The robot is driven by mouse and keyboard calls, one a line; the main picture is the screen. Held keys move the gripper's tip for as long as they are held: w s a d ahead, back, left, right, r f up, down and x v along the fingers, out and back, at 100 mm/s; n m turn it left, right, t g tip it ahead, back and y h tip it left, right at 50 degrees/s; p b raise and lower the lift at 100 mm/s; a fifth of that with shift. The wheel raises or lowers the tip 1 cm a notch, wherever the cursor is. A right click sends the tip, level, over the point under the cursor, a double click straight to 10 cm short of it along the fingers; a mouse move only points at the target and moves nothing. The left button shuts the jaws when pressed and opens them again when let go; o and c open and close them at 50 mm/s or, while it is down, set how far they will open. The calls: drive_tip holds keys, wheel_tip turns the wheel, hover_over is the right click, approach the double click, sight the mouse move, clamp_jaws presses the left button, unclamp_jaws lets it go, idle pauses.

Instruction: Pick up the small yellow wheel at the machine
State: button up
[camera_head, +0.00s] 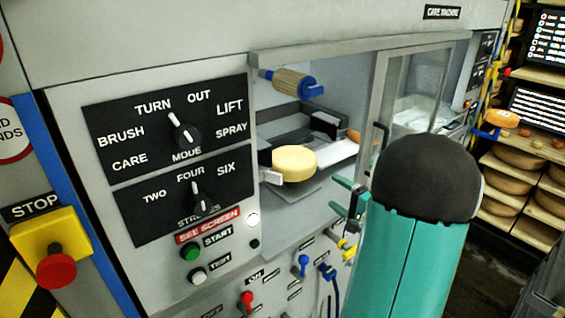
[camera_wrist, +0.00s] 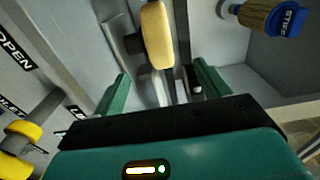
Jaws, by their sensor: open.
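The small yellow wheel (camera_head: 294,163) sits in the open bay of the machine, at the end of a pale arm or bracket. In the wrist view the wheel (camera_wrist: 157,38) appears edge-on at the top centre, beyond the fingers. My gripper (camera_head: 340,196) has green fingers and is open and empty, just right of and below the wheel in the head view. In the wrist view my gripper (camera_wrist: 163,82) has its fingers spread on either side of the line to the wheel, with a gap between. My teal arm hides part of the bay's right side.
A brush with a blue holder (camera_head: 292,82) hangs above the wheel; the brush (camera_wrist: 262,16) is at the upper right of the wrist view. A framed clear panel (camera_head: 415,85) stands right of the bay. The control panel (camera_head: 170,205) is at left, with small coloured valves below. Shelves of cheese (camera_head: 515,185) stand far right.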

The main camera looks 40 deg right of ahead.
approach(308, 173)
drive_tip(key=w, duration=0.4)
drive_tip(key=shift+w, duration=0.1)
drive_tip(key=shift+w+f, duration=0.15)
drive_tip(key=shift+w, duration=2.6)
clamp_jaws()
drive_tip(key=shift+r, duration=0.2)
